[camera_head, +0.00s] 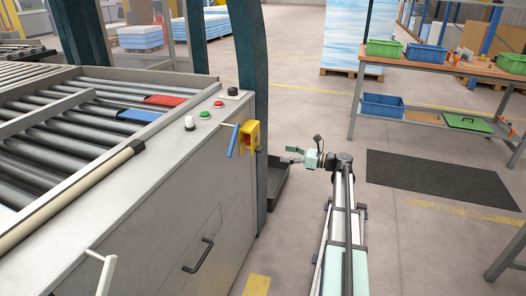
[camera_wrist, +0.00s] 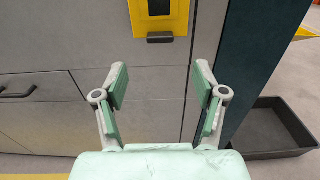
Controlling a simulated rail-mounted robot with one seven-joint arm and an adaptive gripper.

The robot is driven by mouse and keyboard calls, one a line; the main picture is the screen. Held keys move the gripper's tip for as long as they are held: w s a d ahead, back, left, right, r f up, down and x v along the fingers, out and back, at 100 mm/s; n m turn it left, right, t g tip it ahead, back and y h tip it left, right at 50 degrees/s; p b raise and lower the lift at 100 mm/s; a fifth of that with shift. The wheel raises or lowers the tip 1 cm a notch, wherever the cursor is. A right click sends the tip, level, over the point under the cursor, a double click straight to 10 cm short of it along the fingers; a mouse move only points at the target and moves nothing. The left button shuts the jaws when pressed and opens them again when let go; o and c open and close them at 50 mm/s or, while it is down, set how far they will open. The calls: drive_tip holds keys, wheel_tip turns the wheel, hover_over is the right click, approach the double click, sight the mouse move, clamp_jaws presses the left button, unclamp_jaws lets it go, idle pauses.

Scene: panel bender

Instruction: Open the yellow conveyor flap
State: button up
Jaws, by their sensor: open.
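A yellow box-like fitting (camera_head: 249,136), the only yellow part I see on the conveyor machine, is mounted on its end near the top corner. In the wrist view it shows as a yellow frame (camera_wrist: 183,16) around a dark panel, with a small dark handle (camera_wrist: 160,38) at its lower edge. The top of the frame is cut off, and I cannot tell a separate flap or its position. My gripper (camera_wrist: 161,82) is open and empty, pointing at the machine below the handle, apart from it. In the head view my gripper (camera_head: 291,155) is right of the fitting.
A blue lever (camera_head: 232,141) sits left of the fitting. A dark post (camera_head: 262,110) rises beside the machine, and a dark bin (camera_wrist: 270,130) lies low at right. Red (camera_head: 165,100) and blue (camera_head: 137,115) pieces lie on the rollers.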

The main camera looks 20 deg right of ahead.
sight(262, 149)
drive_tip(key=b+x, duration=0.1)
drive_tip(key=x, duration=0.9)
drive_tip(key=shift+w+a, duration=0.25)
drive_tip(key=shift+a, duration=0.05)
clamp_jaws()
